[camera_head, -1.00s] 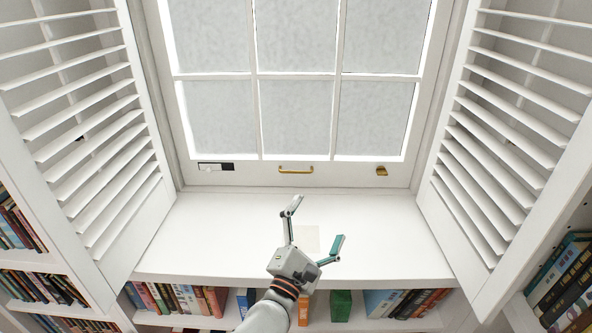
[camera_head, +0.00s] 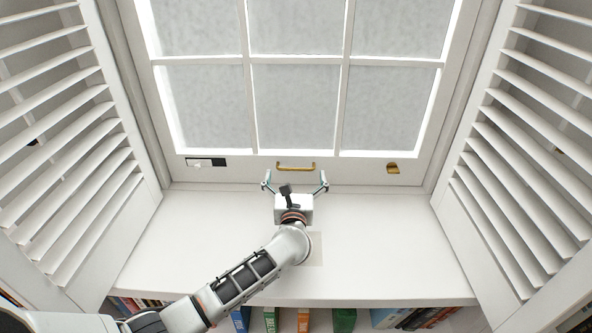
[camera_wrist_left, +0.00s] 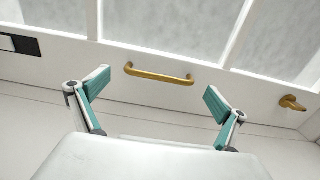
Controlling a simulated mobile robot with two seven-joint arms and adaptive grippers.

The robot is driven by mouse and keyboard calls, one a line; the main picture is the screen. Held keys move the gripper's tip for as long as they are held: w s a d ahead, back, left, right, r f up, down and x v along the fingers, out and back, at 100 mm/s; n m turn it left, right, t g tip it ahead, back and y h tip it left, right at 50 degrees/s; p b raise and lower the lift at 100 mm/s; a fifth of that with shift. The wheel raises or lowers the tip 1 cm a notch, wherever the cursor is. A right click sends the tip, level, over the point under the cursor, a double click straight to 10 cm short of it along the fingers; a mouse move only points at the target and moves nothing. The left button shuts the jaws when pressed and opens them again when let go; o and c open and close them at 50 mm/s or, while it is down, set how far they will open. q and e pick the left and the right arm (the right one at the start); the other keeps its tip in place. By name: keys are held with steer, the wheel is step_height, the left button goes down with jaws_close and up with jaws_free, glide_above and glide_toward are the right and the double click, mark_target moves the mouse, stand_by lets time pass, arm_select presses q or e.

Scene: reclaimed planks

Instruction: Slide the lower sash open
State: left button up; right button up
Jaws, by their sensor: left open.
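The lower sash (camera_head: 232,170) is a white framed window with several frosted panes, its bottom rail just above the white sill. A brass bar handle (camera_head: 296,166) is fixed at the middle of that rail. My left gripper (camera_head: 295,178) is open and empty in front of the rail, its two fingers spread to either side of the handle and just below it. In the left wrist view the handle (camera_wrist_left: 159,74) lies ahead, between and beyond the teal-padded fingertips, and looks apart from them. My right gripper does not show.
A brass catch (camera_head: 392,168) sits on the rail at right, and a black-and-white plate (camera_head: 206,162) at left. Louvred shutters (camera_head: 62,180) stand open on both sides. The white sill (camera_head: 400,240) is mostly clear, with bookshelves below.

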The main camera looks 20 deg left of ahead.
arm_select(q)
steer(key=shift+w+a+f, duration=0.1)
steer(key=shift+w+a, duration=0.05)
steer(key=shift+w, duration=0.45)
steer(key=shift+w+a, duration=0.25)
steer(key=shift+w, duration=0.4)
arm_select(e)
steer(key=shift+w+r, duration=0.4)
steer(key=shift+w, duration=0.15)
